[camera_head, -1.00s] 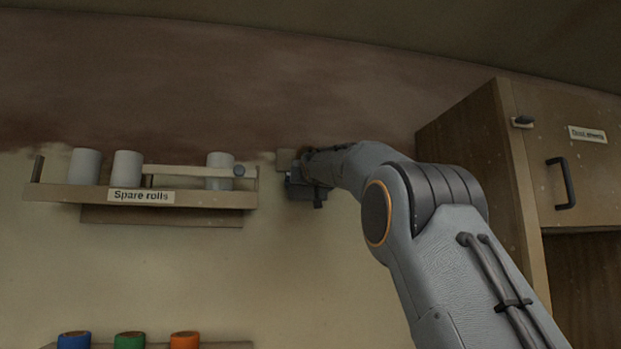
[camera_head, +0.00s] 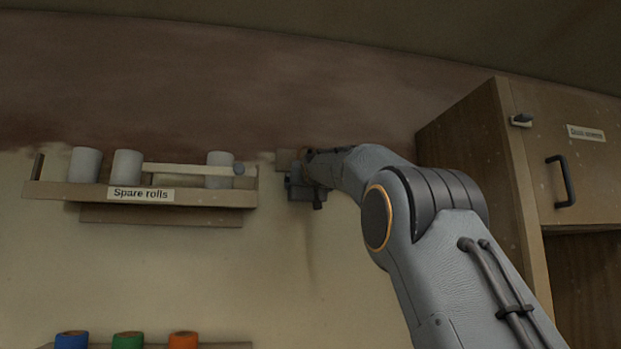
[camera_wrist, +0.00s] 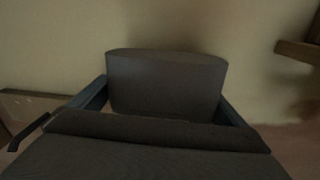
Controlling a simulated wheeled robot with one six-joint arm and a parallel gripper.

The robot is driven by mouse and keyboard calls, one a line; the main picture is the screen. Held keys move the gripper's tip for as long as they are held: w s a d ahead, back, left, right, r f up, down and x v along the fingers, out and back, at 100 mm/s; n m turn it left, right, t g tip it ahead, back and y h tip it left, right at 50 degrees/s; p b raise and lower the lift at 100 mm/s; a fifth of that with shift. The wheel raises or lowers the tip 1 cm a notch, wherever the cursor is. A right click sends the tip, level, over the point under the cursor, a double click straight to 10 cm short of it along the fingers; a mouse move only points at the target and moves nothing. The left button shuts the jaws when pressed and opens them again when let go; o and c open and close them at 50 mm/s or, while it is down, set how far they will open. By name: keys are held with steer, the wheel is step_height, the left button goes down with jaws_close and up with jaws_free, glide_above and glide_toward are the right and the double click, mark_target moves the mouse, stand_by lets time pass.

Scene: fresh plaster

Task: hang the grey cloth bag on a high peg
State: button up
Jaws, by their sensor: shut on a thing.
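My gripper (camera_head: 305,187) is at the wall, just right of the shelf, at the end of my outstretched arm. The wrist view shows its two fingers (camera_wrist: 163,104) on either side of a plain grey block-like thing (camera_wrist: 165,82). This looks like the grey cloth bag, and the gripper is shut on it. My gripper and arm hide most of it in the head view. A small tan board (camera_head: 287,158) shows on the wall behind my gripper. I cannot make out a peg on it.
A wooden shelf (camera_head: 225,198) labelled "Spare rolls" holds pale rolls (camera_head: 86,165) close left of my gripper. A wooden cabinet (camera_head: 465,145) with a dark handle stands right of my arm. Coloured rolls (camera_head: 128,340) sit at lower left. The wall below my gripper is clear.

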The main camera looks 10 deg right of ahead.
steer(key=shift+w+f+g+b, duration=0.15)
steer(key=shift+w+f+b, duration=0.15)
steer(key=shift+f, duration=0.6)
steer(key=shift+w+f+g+b, duration=0.15)
steer(key=shift+w+f+b, duration=0.1)
steer(key=shift+f, duration=0.6)
steer(key=o, duration=0.9)
steer(key=shift+d, duration=0.1)
steer(key=shift+s+b, duration=0.2)
steer(key=shift+b, duration=0.1)
steer(key=shift+s+f+b, duration=0.3)
steer(key=shift+f+b, duration=0.1)
steer(key=shift+b, duration=0.45)
steer(key=s+r+b, duration=0.3)
steer(key=s, duration=0.5)
steer(key=shift+a, duration=0.35)
